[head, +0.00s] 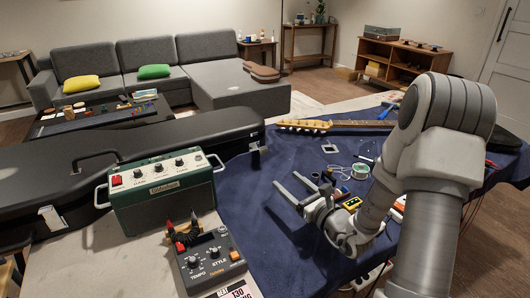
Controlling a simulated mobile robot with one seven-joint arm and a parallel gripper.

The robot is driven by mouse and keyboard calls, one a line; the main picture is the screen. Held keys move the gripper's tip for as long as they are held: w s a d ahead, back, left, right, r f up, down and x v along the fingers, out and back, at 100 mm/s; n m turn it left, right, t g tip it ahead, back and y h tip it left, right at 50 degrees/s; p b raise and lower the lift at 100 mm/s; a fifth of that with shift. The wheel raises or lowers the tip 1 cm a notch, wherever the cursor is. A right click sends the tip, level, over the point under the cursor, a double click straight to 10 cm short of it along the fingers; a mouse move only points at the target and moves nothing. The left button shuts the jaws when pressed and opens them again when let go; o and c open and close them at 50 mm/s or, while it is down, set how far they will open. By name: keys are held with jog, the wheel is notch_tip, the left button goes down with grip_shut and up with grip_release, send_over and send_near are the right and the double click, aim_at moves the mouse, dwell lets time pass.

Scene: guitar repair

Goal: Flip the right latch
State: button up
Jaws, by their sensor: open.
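A long black guitar case (175,135) lies across the left side of the table. Its right latch (257,150) shows as a small part on the front edge near the case's right end. Whether it is up or down is too small to tell. Another latch, light-coloured (51,217), is at the case's left. My gripper (287,182) is open and empty, above the blue mat. It is in front of and to the right of the right latch, apart from it, with its fingers pointing towards the upper left.
A green amplifier (163,190) stands before the case's middle, and a grey pedal box (207,262) is nearer. A guitar neck (340,125), a wire spool (360,171) and small tools lie on the blue mat (255,215). The mat between gripper and latch looks clear.

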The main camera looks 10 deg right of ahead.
aim_at(265, 153)
jog(key=shift+w+d+f+m+t+h, duration=0.2)
jog(key=shift+d+f+m+h, duration=0.1)
jog(key=shift+d+m+h, duration=0.15)
jog(key=shift+w+d+f+m+t+h, duration=0.15)
jog(key=shift+d+f+m+h, duration=0.15)
jog(key=shift+d, duration=0.2)
jog(key=b+x, duration=0.3)
jog(key=x, duration=1.4)
jog(key=shift+f+b, duration=0.1)
jog(key=shift+b, duration=0.2)
grip_shut()
